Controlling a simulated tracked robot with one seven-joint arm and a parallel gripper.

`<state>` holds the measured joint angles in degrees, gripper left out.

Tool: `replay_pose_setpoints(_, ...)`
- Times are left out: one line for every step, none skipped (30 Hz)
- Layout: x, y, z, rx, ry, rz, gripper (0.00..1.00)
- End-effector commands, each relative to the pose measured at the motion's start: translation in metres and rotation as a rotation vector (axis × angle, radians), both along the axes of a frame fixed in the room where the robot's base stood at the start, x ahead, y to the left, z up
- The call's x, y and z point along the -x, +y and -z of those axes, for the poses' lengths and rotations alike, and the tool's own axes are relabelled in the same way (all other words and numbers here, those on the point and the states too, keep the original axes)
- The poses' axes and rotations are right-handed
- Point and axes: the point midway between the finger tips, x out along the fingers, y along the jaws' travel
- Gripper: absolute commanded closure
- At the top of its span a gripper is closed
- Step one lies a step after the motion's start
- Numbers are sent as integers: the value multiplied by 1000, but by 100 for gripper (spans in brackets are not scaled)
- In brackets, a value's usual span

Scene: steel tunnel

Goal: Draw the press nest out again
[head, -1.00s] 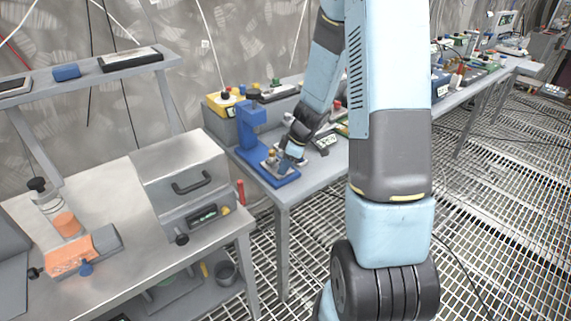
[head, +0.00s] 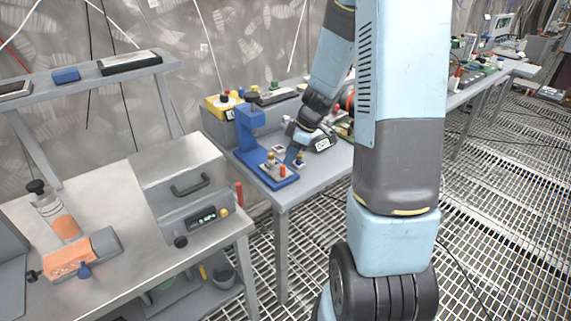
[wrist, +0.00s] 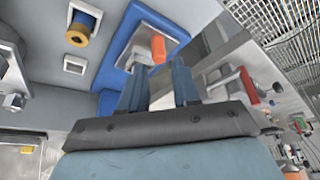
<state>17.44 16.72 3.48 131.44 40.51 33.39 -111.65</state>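The blue press (head: 251,130) stands at the front left of the far table, with its blue base towards the front edge. On the base is the grey metal nest (head: 269,166) with an orange peg (head: 283,171) at its front. The wrist view shows the blue base (wrist: 108,78), the bright metal nest plate (wrist: 140,38) and the orange peg (wrist: 158,48) above my fingertips. My gripper (wrist: 158,82) is open and empty, its two blue fingers apart. In the head view my gripper (head: 293,152) is beside the nest, to its right. Whether a finger touches anything I cannot tell.
A small blue and yellow cylinder (wrist: 83,29) and a white square holder (wrist: 75,64) are on the table left of the press in the wrist view. A yellow button box (head: 222,103) stands behind the press. A grey oven-like box (head: 184,180) is on the nearer bench.

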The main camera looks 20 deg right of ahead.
Motion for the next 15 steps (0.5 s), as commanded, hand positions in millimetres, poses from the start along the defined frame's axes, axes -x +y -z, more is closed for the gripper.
replay_pose_setpoints(1,-4,-10,2,-4,2,69)
replay_pose_setpoints(2,-6,-15,1,-4,1,69)
replay_pose_setpoints(3,-9,-22,2,-4,2,69)
replay_pose_setpoints(4,-11,-27,2,-3,2,69)
replay_pose_setpoints(5,-13,-32,2,-3,2,69)
replay_pose_setpoints(6,-15,-38,2,-4,2,69)
replay_pose_setpoints(7,-16,-42,1,-2,1,69)
replay_pose_setpoints(8,-18,-46,2,-2,2,69)
replay_pose_setpoints(8,-20,-51,2,-3,2,69)
replay_pose_setpoints(9,-21,-55,0,-3,1,69)
replay_pose_setpoints(9,-22,-57,1,-2,1,69)
replay_pose_setpoints(10,-23,-61,1,-2,0,69)
replay_pose_setpoints(11,-24,-63,0,-1,0,69)
replay_pose_setpoints(11,-24,-65,0,0,0,69)
replay_pose_setpoints(11,-25,-66,0,0,1,69)
